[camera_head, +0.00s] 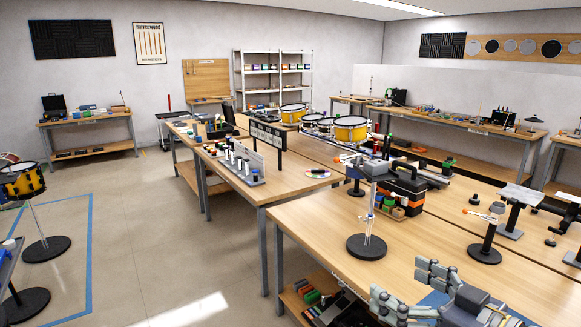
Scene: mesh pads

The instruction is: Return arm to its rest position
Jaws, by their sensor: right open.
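My right gripper (399,280) is at the bottom right, over the near part of the front wooden workbench (310,232). Its two grey jointed fingers are spread apart and point left. Nothing shows between them. The gripper's dark body (470,308) runs off the bottom edge, and the rest of the arm is hidden. A blue mat (436,298) shows partly behind the fingers. My left gripper is not in view.
A stand with a round black base (367,247) is just beyond my right gripper. Another black stand (484,254) is to its right. A black and orange toolbox (404,190) stands farther back.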

